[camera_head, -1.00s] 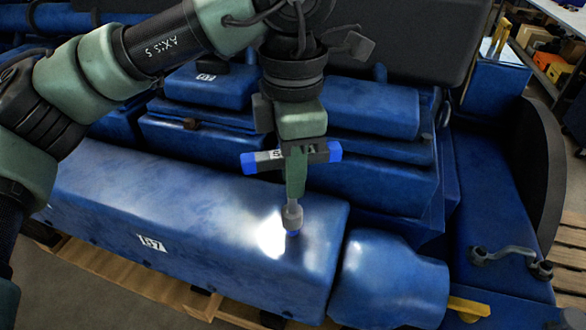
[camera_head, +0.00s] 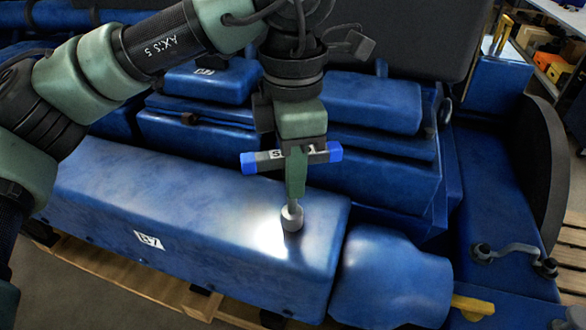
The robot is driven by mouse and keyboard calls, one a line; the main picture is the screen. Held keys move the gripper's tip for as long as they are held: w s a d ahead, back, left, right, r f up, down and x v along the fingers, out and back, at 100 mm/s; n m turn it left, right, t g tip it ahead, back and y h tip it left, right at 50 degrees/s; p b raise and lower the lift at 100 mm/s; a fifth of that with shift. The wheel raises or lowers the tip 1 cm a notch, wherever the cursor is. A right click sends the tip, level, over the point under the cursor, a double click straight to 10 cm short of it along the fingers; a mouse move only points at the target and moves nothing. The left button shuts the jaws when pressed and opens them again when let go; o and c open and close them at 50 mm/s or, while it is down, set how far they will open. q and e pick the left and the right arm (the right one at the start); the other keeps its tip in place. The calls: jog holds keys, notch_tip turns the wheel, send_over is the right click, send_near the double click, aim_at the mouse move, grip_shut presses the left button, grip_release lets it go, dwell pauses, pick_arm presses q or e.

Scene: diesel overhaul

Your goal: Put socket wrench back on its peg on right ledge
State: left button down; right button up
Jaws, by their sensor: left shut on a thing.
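The socket wrench (camera_head: 328,152) has a grey bar handle with bright blue ends and a round grey socket (camera_head: 292,216) at its lower end. My left gripper (camera_head: 296,150) is shut on it near the handle and holds it roughly upright, handle crosswise. The gripper hides part of the wrench. The socket shows in front of the long blue engine cover (camera_head: 120,200); I cannot tell whether it touches. At the right, a blue ledge (camera_head: 500,200) carries a dark metal handle-shaped part (camera_head: 515,250). I cannot make out a peg. My right gripper is not in view.
A rounded blue block (camera_head: 390,280) sits right of the long cover. A large dark disc (camera_head: 545,165) stands at the ledge's right side. A wooden pallet (camera_head: 130,280) lies below. Shelves with yellow boxes (camera_head: 557,72) stand at the far right.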

pick_arm(q)
jog(key=shift+f+b, duration=0.4)
jog(key=shift+f, duration=0.2)
jog(key=c, duration=0.7)
grip_release()
jog(key=shift+r, duration=0.15)
jog(key=shift+r+p, duration=2.85)
jog(key=shift+r, duration=1.6)
